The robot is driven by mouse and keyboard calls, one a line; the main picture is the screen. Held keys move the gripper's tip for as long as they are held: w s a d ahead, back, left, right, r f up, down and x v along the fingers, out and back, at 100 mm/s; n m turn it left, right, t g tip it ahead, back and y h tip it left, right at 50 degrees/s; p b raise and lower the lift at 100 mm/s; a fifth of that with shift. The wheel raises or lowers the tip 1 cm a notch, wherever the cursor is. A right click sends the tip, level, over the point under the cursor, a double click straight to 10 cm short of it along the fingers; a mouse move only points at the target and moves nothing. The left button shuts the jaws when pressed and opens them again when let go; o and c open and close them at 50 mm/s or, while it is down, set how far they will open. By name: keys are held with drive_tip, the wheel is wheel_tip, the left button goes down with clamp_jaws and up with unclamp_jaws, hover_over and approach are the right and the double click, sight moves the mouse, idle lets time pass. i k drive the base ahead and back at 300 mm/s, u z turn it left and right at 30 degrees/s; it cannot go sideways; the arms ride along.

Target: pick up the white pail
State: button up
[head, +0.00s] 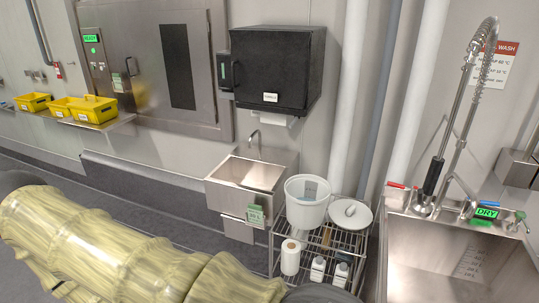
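The white pail (306,209) stands upright on the top shelf of a wire rack, between the small hand sink and the large steel sink in the head view. It looks open at the top, with a blue-grey patch showing on its inside. A round white lid or dish with a knob (350,213) sits beside it on the right. My arm, in a pale yellow cover, crosses the lower left. My gripper is not in view.
The wire rack (331,240) holds a paper roll (290,257) and white bottles (317,270) below. A small sink (252,172) is left of the pail; a large sink (455,262) with a tall sprayer is right. Yellow bins (94,109) stand on a far-left shelf. Pipes rise behind the rack.

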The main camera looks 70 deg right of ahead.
sight(308, 197)
drive_tip(key=k, duration=0.95)
drive_tip(key=z, duration=1.1)
